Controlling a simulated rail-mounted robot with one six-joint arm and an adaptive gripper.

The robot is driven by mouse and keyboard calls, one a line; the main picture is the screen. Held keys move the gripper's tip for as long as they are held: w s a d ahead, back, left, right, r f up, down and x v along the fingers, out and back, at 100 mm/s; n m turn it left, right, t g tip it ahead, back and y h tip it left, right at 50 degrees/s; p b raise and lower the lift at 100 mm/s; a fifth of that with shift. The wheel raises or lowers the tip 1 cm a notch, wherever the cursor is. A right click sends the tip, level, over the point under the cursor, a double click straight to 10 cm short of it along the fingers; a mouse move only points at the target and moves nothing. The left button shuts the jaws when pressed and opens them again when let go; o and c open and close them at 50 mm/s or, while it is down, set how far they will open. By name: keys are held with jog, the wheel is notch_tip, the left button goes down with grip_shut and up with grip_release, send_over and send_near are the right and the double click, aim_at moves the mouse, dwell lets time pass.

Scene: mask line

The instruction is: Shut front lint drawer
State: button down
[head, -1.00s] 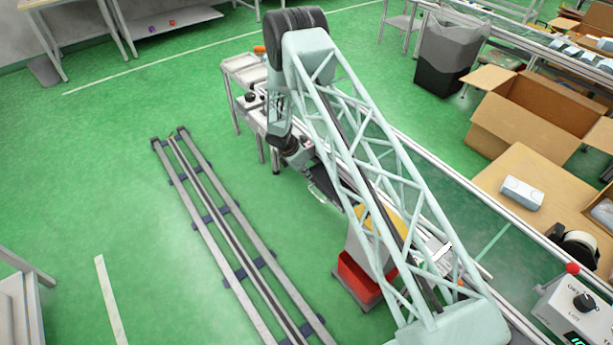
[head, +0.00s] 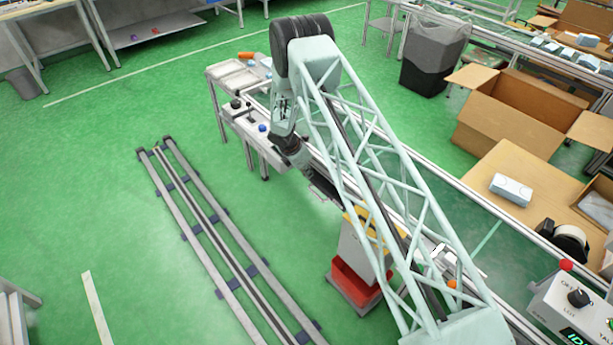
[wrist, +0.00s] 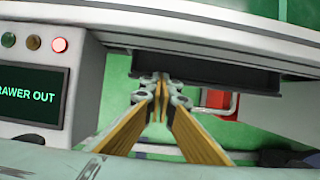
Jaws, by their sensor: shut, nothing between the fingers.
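In the wrist view, my gripper (wrist: 160,84) has yellow-sided fingers that meet at the tips, with nothing between them. A dark, wide panel (wrist: 225,75), apparently the lint drawer's front, lies just beyond the tips below a white machine body. I cannot tell whether the tips touch it. A screen (wrist: 30,95) on the left reads "...RAWER OUT", and a red lamp (wrist: 59,45) above it is lit. In the head view, a dark flat part (head: 325,187) shows beside my arm's end; the fingertips are not clear there.
A red bin (head: 355,282) stands on the floor beside the line; part of it shows in the wrist view (wrist: 218,99), near a pale curved bar (wrist: 232,106). Floor rails (head: 225,240) run at left. Open cardboard boxes (head: 510,115) and a black bin (head: 430,60) stand at right.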

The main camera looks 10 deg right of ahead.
jog(key=shift+a+f, duration=0.1)
jog(key=s+a+r, duration=0.4)
jog(key=a+r, duration=0.2)
jog(key=r, duration=0.3)
jog(key=shift+a+r, duration=0.2)
jog(key=shift+a, duration=0.05)
dwell(0.6)
dwell(0.3)
